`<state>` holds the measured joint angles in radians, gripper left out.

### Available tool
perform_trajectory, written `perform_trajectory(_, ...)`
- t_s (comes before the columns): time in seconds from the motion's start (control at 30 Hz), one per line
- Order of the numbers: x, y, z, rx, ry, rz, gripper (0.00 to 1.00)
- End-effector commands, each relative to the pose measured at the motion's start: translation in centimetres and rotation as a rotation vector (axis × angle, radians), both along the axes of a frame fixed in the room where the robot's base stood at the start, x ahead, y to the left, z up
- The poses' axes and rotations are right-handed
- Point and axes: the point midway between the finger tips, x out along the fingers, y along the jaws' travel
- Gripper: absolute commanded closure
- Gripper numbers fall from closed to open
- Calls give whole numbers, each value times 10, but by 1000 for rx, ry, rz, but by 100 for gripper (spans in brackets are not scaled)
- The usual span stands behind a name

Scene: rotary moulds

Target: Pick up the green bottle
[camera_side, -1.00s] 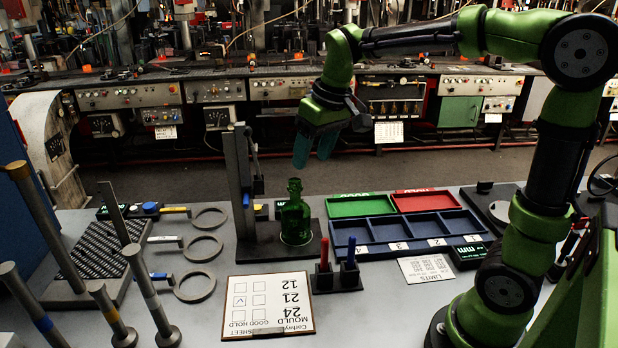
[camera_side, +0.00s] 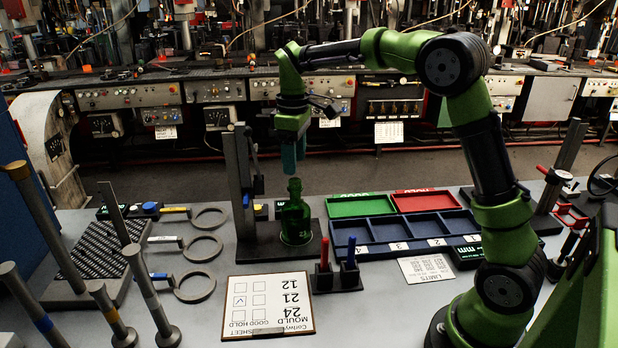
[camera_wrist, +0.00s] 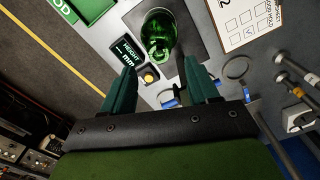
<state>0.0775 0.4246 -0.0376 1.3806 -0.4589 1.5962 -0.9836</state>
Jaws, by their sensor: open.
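The green bottle (camera_side: 295,214) stands upright on the dark base plate of the height gauge (camera_side: 243,180) in the side view. My gripper (camera_side: 293,160) points down just above the bottle's neck, with its teal fingers apart from the bottle. In the wrist view the bottle (camera_wrist: 159,36) shows beyond the fingertips, near the top middle. My gripper (camera_wrist: 158,80) is open there with nothing between its fingers.
A blue compartment tray (camera_side: 410,228) with green and red trays behind it lies right of the bottle. A pen holder (camera_side: 337,277) and a mould sheet (camera_side: 268,304) are in front. The gauge's upright post stands close on the bottle's left.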

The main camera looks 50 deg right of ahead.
Motion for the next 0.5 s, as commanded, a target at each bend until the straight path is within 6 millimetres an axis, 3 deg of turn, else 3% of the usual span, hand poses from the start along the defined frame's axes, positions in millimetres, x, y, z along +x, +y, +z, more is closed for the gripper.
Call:
perform_trajectory(0.1, 0, 0, -21, 1, 3, 0, 40)
perform_trajectory(0.37, 0, 0, -41, 1, 2, -1, 40)
perform_trajectory(0.5, 0, -1, -62, 1, 5, -2, 40)
